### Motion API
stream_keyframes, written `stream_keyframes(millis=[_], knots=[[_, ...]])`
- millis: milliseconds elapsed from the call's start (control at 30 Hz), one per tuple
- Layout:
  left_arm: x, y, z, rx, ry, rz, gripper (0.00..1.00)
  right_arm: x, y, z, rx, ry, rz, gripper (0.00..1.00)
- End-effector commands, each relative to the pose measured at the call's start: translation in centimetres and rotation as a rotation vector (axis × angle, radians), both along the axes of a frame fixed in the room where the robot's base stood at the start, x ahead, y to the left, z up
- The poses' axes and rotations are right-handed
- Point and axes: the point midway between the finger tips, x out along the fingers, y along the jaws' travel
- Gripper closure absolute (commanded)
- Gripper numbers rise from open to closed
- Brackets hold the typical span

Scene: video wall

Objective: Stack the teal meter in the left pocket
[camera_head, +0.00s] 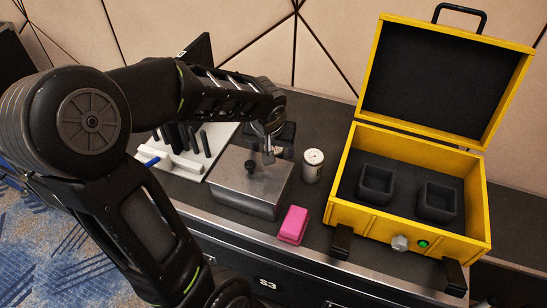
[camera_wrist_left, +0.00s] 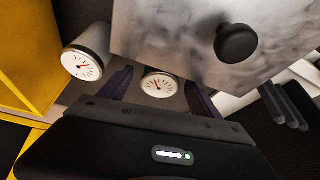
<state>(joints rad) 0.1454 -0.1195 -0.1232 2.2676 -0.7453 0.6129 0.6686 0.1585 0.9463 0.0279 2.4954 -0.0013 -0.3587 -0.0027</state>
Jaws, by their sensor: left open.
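The open yellow case (camera_head: 408,240) holds two dark square pockets. The left pocket (camera_head: 375,197) and the right pocket (camera_head: 437,212) both look empty. My left gripper (camera_head: 268,154) is open behind the metal box. In the left wrist view its two dark fingers (camera_wrist_left: 158,92) stand on either side of a round meter (camera_wrist_left: 158,83) with a white dial and red needle. That meter is hidden in the head view, and its body colour is unclear. A second, white-bodied meter (camera_head: 313,165) stands upright between box and case; it also shows in the wrist view (camera_wrist_left: 82,65). No teal shows clearly.
The metal box (camera_head: 245,195) with a black knob (camera_head: 250,166) stands in front of my left gripper. A pink block (camera_head: 293,225) lies near the counter's front edge. A white rack (camera_head: 185,165) with dark upright pieces is at left. The case's raised lid (camera_head: 440,80) stands behind the pockets.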

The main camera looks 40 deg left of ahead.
Motion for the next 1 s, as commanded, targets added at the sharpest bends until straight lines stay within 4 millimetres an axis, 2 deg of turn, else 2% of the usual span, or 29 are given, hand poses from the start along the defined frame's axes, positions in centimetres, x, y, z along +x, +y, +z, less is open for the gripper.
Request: stream_keyframes(millis=[100,667,1000], knots=[[0.25,0.13,-0.65,0.0,-0.001,0.0,0.26,0.0,0.0,-0.09,0.0,0.0,0.0,0.64],[0.23,0.15,-0.61,0.0,-0.001,0.0,0.26,0.0,-0.01,-0.07,0.0,0.0,0.0,0.64],[0.23,0.14,-0.62,0.0,-0.001,0.0,0.53,0.0,-0.01,-0.07,0.0,0.0,0.0,0.64]])
